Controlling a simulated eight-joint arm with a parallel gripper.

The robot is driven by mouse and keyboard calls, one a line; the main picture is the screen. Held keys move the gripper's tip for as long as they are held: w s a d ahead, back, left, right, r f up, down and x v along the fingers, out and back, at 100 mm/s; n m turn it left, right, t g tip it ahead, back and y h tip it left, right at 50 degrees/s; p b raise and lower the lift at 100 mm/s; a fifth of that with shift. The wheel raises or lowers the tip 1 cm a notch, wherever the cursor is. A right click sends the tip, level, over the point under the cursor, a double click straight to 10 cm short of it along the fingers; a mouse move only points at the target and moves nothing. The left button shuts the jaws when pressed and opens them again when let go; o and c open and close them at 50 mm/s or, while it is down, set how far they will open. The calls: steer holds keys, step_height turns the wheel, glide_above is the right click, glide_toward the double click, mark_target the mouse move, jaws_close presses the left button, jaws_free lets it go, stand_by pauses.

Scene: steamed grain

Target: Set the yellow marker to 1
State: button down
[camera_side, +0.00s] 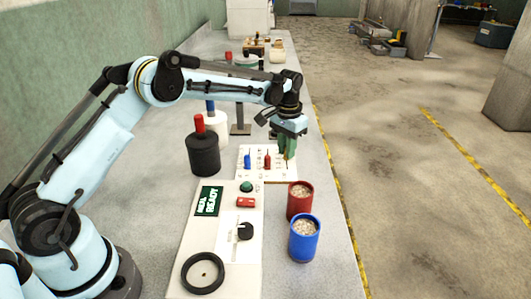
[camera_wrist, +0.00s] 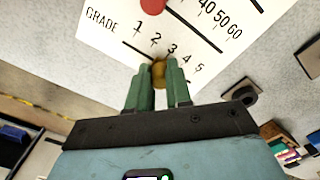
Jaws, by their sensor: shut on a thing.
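My gripper (camera_wrist: 160,85) points down over the white scale board (camera_wrist: 105,42), with its green fingers shut on the yellow marker (camera_wrist: 159,71). Only the marker's top shows between the fingers in the wrist view. The marker stands beside the row labelled GRADE, numbered 1 to 5, and appears near the 2 and 3; the fingers hide its foot, so its exact mark cannot be told. In the side view, my gripper (camera_side: 287,148) is at the board's right edge and hides the yellow marker.
A blue marker (camera_side: 247,161) and a red marker (camera_side: 267,161) stand on the board left of my gripper. A red cup (camera_side: 300,205) and a blue cup (camera_side: 304,246) with grain stand nearer the camera. A black canister (camera_side: 204,157) stands left of the board.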

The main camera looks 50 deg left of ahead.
steer(key=shift+s+d, duration=1.75)
steer(key=shift+d, duration=0.1)
steer(key=c, duration=1.1)
jaws_free()
steer(key=shift+o, duration=0.3)
steer(key=shift+a+r, duration=0.1)
steer(key=shift+r, duration=0.3)
step_height(320, 180, up, 11)
steer(key=shift+r, duration=0.2)
